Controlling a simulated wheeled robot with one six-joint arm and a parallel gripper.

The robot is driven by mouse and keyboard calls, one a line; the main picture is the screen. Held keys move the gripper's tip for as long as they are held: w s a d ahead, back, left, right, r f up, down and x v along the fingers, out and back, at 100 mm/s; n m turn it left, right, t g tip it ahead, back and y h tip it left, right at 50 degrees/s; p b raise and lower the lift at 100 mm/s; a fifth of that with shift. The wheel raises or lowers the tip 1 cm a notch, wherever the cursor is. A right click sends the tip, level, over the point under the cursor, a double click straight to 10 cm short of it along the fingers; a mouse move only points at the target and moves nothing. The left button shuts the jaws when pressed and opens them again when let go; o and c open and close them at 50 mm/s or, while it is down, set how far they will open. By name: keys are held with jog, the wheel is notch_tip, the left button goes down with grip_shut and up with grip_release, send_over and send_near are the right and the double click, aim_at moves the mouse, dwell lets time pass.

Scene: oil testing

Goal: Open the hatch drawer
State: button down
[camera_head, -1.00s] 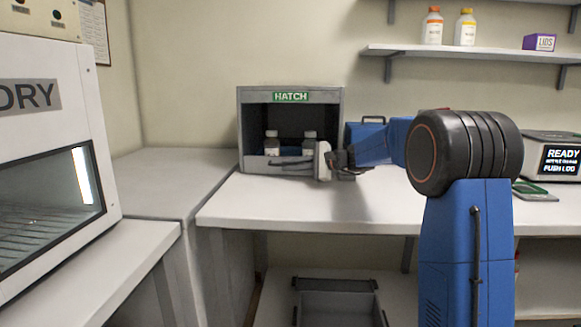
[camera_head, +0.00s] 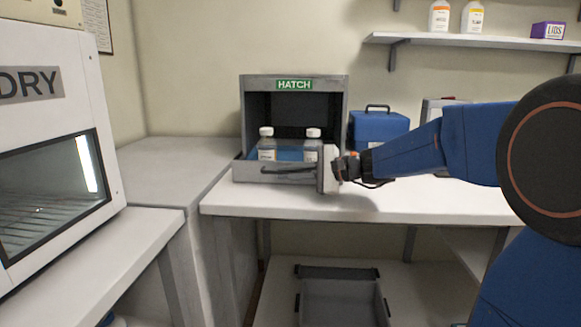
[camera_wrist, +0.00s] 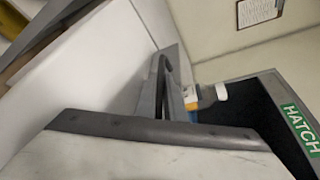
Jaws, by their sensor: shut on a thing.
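The grey hatch (camera_head: 344,100) stands on the white bench with a green HATCH label. Its drawer (camera_head: 243,172) is slid partly out of the front, showing a blue inside. Two white-capped bottles (camera_head: 267,146) (camera_head: 312,143) stand in the drawer. My gripper (camera_head: 318,170) is at the drawer front and shut on its dark handle (camera_head: 285,170). In the wrist view the drawer (camera_wrist: 172,85) runs past the gripper, with a bottle (camera_wrist: 215,95) behind it. The gripper body hides the right end of the drawer front and the fingertips are hard to make out.
A blue case (camera_head: 380,127) stands right of the hatch, behind my arm. The white bench top (camera_head: 270,200) is clear in front of the drawer. The DRY cabinet (camera_head: 50,130) is at left. A grey bin (camera_head: 342,300) sits below the bench. A shelf (camera_head: 470,39) holds bottles and a purple box.

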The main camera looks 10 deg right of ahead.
jog(key=shift+s+a, duration=0.25)
jog(key=shift+s, duration=0.5)
jog(key=shift+s+a, duration=0.2)
jog(key=shift+s, duration=0.5)
jog(key=shift+s+a, duration=0.25)
jog(key=shift+s, duration=0.5)
jog(key=c, duration=1.8)
grip_release()
jog(key=shift+c, duration=0.2)
jog(key=shift+d, duration=0.1)
jog(key=v, duration=1.7)
jog(key=shift+s+r, duration=0.1)
